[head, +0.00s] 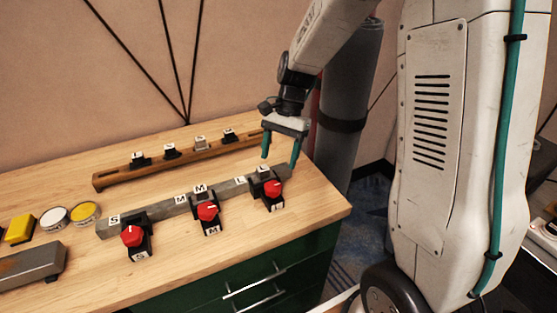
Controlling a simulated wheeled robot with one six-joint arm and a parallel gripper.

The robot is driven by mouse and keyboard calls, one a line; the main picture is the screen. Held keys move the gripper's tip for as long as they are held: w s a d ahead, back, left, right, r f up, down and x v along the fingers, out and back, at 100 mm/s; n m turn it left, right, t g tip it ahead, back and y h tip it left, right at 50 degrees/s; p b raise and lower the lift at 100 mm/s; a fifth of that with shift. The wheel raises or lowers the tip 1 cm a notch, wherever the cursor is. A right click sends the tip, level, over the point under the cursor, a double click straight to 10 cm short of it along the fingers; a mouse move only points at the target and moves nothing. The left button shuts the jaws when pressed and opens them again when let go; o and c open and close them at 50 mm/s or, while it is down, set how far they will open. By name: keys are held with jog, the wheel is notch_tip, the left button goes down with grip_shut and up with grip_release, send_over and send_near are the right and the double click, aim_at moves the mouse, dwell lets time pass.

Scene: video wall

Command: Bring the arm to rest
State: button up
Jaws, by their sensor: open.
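My gripper (281,159) points down at the right end of the wooden worktop (160,285). Its two green fingers are apart, with nothing seen between them. The fingers are close above the right end of a grey bar (163,209). A red-knobbed switch (272,188) marked L sits just below and in front of them; I cannot tell whether a finger touches it or the bar. My arm (325,35) reaches down from the top of the picture.
Red-knobbed switches marked M (208,211) and S (132,237) stand left along the bar. Yellow and white round items (85,212), a yellow block (20,229) and a grey box (30,267) are at left.

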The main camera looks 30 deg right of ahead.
dwell(0.4)
jog(key=s+r+n+t+h, duration=0.2)
jog(key=s+r+n, duration=0.3)
jog(key=s, duration=0.7)
jog(key=s+r+n+t+h, duration=0.1)
jog(key=s+r+n, duration=0.5)
jog(key=s, duration=0.6)
jog(key=shift+s+d+r+t+h, duration=0.15)
jog(key=shift+s+r+t+h, duration=0.25)
jog(key=shift+r, duration=0.95)
